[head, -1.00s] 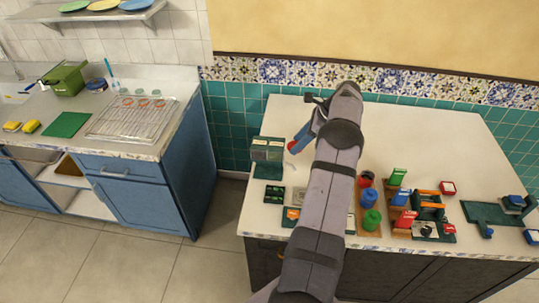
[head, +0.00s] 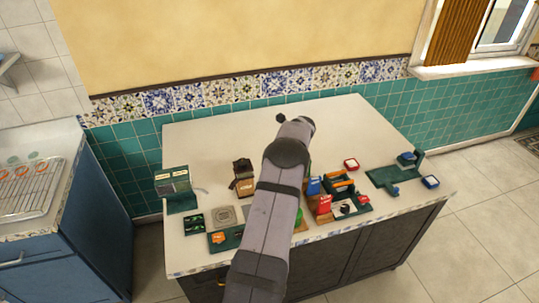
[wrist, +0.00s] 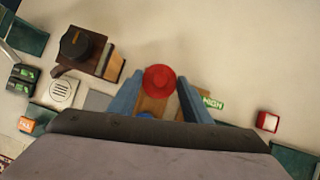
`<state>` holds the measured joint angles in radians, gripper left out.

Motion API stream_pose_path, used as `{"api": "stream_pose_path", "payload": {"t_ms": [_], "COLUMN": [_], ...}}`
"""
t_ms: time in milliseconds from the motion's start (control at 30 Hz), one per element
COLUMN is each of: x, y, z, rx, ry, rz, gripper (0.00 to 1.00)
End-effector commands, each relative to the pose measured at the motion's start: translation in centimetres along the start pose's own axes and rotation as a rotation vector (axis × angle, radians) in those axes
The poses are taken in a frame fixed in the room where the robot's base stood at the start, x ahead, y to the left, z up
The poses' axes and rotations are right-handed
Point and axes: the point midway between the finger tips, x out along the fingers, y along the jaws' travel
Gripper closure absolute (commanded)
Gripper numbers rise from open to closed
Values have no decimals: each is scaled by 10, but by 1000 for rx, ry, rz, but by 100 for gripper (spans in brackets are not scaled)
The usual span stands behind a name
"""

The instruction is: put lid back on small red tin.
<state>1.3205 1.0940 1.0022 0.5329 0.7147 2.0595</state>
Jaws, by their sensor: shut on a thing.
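In the wrist view, my gripper (wrist: 160,79) has its two blue fingers on either side of a round red lid (wrist: 159,82) with a small knob, and is shut on it. The lid is over a wooden board (wrist: 174,106). A blue tin (wrist: 146,115) shows partly behind the lid, near my wrist. In the head view my arm hides the gripper and most of the board, and a green tin (head: 300,221) shows only in part.
A dark brown grinder (head: 243,178) stands left of my arm. The back of the counter (head: 215,130) is clear.

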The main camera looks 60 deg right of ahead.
Motion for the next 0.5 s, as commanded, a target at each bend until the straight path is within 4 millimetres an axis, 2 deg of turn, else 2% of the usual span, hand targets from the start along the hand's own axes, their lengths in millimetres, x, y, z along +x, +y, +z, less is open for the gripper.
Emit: {"api": "stream_pose_path", "payload": {"t_ms": [500], "x": [12], "y": [0], "z": [-7], "rx": [1], "ry": [1], "rz": [0], "gripper": [77]}}
